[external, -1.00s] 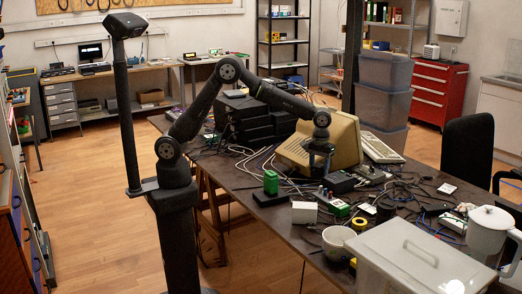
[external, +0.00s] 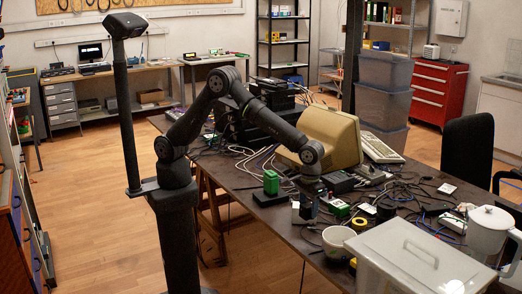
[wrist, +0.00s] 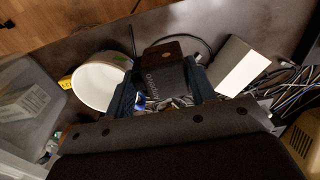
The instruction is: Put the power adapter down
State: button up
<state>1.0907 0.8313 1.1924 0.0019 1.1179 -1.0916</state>
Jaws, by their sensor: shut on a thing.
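The power adapter (wrist: 167,78) is a black block with pale lettering on one side. In the wrist view it sits between the two dark fingers of my gripper (wrist: 163,92), which are shut on it. In the external view my gripper (external: 308,208) is low over the front part of the long table, in front of the beige monitor. The adapter is hard to make out there against the dark gripper. I cannot tell whether its underside touches the table.
A clear lidded bin (external: 412,265) is at the front right. A green device (external: 271,182) on a black base and many loose cables lie nearby.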

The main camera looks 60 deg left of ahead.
jog(key=w+f, duration=0.2)
jog(key=w, duration=0.2)
jog(key=w+a+f, duration=0.1)
jog(key=w+f, duration=0.4)
jog(key=w, duration=0.2)
jog(key=shift+w+a+f, duration=0.25)
jog(key=shift+w+f, duration=0.1)
jog(key=shift+f, duration=1.95)
jog(key=shift+f, duration=0.1)
jog(key=o, duration=1.1)
jog(key=shift+c, duration=0.2)
notch_tip(320, 180, up, 12)
